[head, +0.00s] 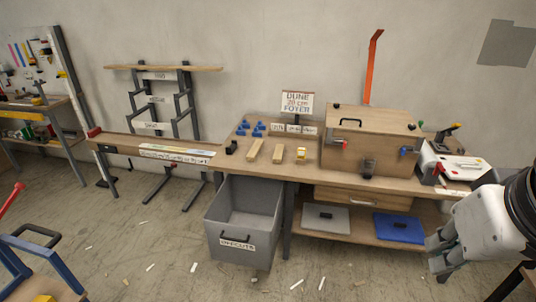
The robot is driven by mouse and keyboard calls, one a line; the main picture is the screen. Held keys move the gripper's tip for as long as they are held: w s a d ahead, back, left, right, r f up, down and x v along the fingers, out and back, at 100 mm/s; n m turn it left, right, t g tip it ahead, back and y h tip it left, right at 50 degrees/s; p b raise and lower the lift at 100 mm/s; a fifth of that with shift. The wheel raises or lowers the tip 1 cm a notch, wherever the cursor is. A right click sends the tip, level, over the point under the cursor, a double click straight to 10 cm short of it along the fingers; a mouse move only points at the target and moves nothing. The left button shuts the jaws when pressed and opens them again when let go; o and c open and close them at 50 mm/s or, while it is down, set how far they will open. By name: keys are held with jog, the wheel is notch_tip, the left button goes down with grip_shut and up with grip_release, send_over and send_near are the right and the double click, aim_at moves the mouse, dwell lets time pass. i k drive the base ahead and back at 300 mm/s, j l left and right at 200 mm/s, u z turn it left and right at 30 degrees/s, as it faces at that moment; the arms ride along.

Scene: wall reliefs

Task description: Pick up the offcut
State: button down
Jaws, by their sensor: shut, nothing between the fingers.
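Two short pale wood pieces lie side by side on the workbench (400,183). They are the left wood piece (254,150) and the right wood piece (279,151), and both look like offcuts. I cannot tell which one is the task's offcut. My gripper (438,260) is at the lower right, in front of the bench's right end and far from both pieces. It is shut and empty. A grey bin (243,225) labelled as being for offcuts stands below the bench's front edge, and no contents show in it.
A wooden box (370,135) with clamps, blue blocks (243,128), a small yellow-and-white item (301,154) and a sign (297,103) stand on the bench. A white machine (445,165) is at its right end. Small pale scraps litter the floor. A blue-framed stand (50,255) is front left.

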aim_at(277, 159)
jog(key=i+j+z, duration=0.1)
jog(key=i+j, duration=0.85)
jog(key=i+j+z, duration=0.15)
jog(key=i+j, duration=0.8)
jog(key=k+j, duration=0.05)
